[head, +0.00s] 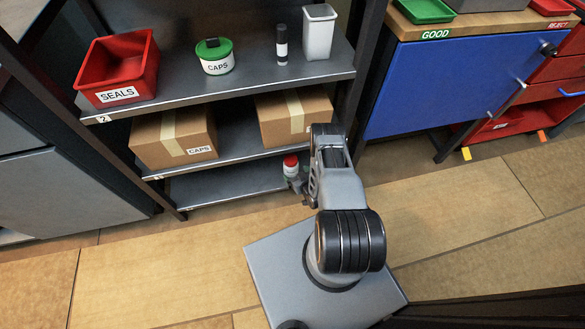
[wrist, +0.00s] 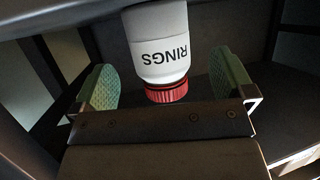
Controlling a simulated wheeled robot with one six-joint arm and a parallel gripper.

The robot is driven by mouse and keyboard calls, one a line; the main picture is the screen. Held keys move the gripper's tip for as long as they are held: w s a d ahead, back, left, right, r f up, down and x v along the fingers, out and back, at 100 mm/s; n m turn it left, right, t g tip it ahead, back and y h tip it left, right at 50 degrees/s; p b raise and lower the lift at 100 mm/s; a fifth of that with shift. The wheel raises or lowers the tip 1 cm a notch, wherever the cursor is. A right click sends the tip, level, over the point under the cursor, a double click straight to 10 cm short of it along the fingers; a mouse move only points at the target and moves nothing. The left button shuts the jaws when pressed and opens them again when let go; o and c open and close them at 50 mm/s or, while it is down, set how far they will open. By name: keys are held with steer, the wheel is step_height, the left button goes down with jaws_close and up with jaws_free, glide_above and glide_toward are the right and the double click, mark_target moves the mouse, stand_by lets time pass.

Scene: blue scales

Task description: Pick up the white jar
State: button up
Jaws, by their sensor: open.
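A white jar with a red lid (head: 290,168) stands on the lowest shelf, partly hidden by my arm. In the wrist view the same white jar (wrist: 158,50) appears upside down, with its "RINGS" label showing. My gripper (wrist: 164,68) is open, with one green-padded finger on each side of the jar in the picture. Gaps show between the pads and the jar. In the head view my gripper (head: 302,184) is low at the shelf's front, beside the jar. A second white jar with a green lid, labelled "CAPS" (head: 217,66), stands on the top shelf.
Cardboard boxes (head: 172,137) (head: 293,116) sit on the middle shelf, above the red-lidded jar. A dark upright post stands right of the shelves.

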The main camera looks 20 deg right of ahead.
mark_target(295, 172)
steer(key=shift+b+x, duration=1.25)
steer(key=shift+x, duration=1.55)
steer(key=shift+d, duration=0.15)
steer(key=shift+c, duration=0.5)
steer(key=c, duration=0.9)
